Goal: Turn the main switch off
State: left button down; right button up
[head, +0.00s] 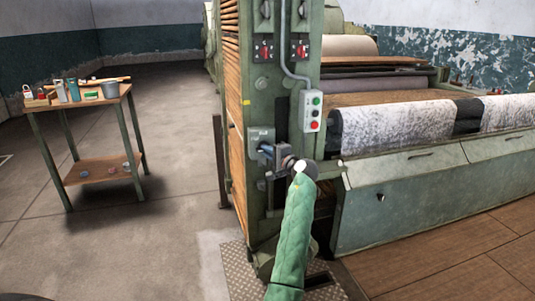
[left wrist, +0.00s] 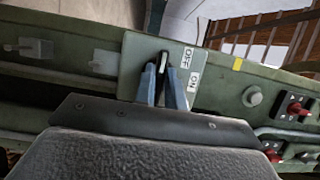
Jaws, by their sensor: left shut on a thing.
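The main switch is a grey-green box (head: 258,134) on the front of the machine's green post, left of the push-button box. In the left wrist view its plate (left wrist: 131,62) carries OFF and ON labels (left wrist: 187,57), and a pale lever (left wrist: 163,62) stands beside them. The lever's visible tip is about level with the OFF label; its base is hidden by my fingers. My left gripper (head: 265,149) reaches the switch from the front. In the left wrist view its blue-grey fingers (left wrist: 163,82) are shut on the lever, one on each side. My right gripper is not in view.
A push-button box (head: 312,111) with green and red buttons hangs just right of the switch. Two red rotary switches (head: 264,51) sit higher on the post. A machine with rollers and cloth (head: 395,128) fills the right. A small workbench (head: 88,100) stands left, with open floor between.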

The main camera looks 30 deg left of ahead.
pick_arm(q)
jog(key=shift+f, duration=0.1)
dwell(0.3)
jog(key=c, duration=1.5)
grip_release()
jog(key=shift+o, duration=0.2)
jog(key=v, duration=0.7)
jog(key=shift+d, duration=0.35)
jog(key=shift+s, duration=0.1)
jog(key=shift+n, duration=0.3)
